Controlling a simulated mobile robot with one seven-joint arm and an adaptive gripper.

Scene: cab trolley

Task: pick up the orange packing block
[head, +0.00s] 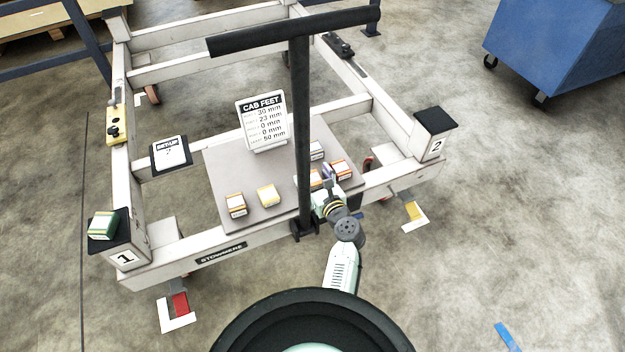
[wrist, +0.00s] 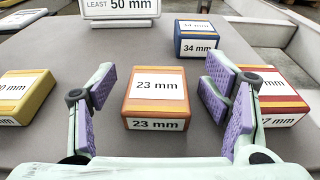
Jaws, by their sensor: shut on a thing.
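The orange packing block (wrist: 156,98), with white labels reading 23 mm, sits on the grey board in the middle of the wrist view. My gripper (wrist: 160,100) is around it, one purple-padded finger on each side. The jaws are shut on the block, though contact at the pads is hard to make out. In the head view my gripper (head: 325,182) is low over the board's right part, and the orange block (head: 315,181) shows partly behind the post and gripper. I see no clear gap of lift under it.
A blue 34 mm block (wrist: 196,38) stands behind, a red block (wrist: 278,100) close right, a yellow block (wrist: 22,98) left. An orange-brown block (head: 236,205) is farther left. The black post (head: 300,130) rises beside my gripper. The sign (head: 263,120) stands behind.

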